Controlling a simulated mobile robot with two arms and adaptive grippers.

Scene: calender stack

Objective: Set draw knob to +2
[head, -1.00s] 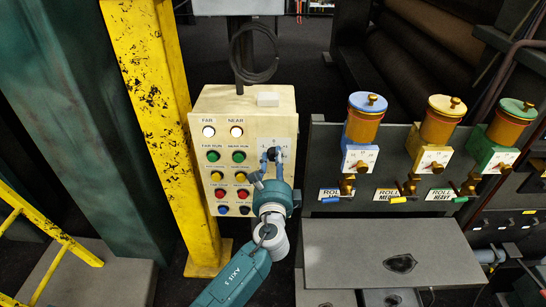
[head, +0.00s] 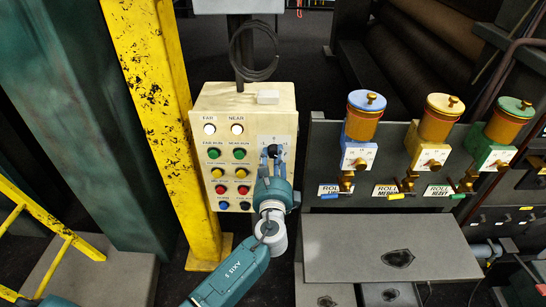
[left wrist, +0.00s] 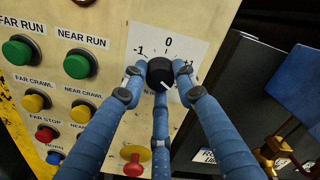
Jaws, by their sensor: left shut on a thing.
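The draw knob (left wrist: 160,73) is a round black knob with a white pointer mark, on a white dial plate (left wrist: 150,38) on the cream control panel. In the left wrist view the mark points down and to the right. The dial shows "-1" and "0"; a number at the right is partly hidden by a finger. My left gripper (left wrist: 158,78) has its three blue fingers closed around the knob. It also shows in the head view (head: 272,158) at the panel's right side, where it covers much of the dial. My right gripper is not in view.
Several coloured push buttons (left wrist: 77,66) stand left of the dial, and a red mushroom button (left wrist: 133,167) sits below it. A yellow post (head: 155,130) stands left of the panel. Three roll units with coloured tops (head: 367,100) stand to the right, above a grey plate (head: 390,235).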

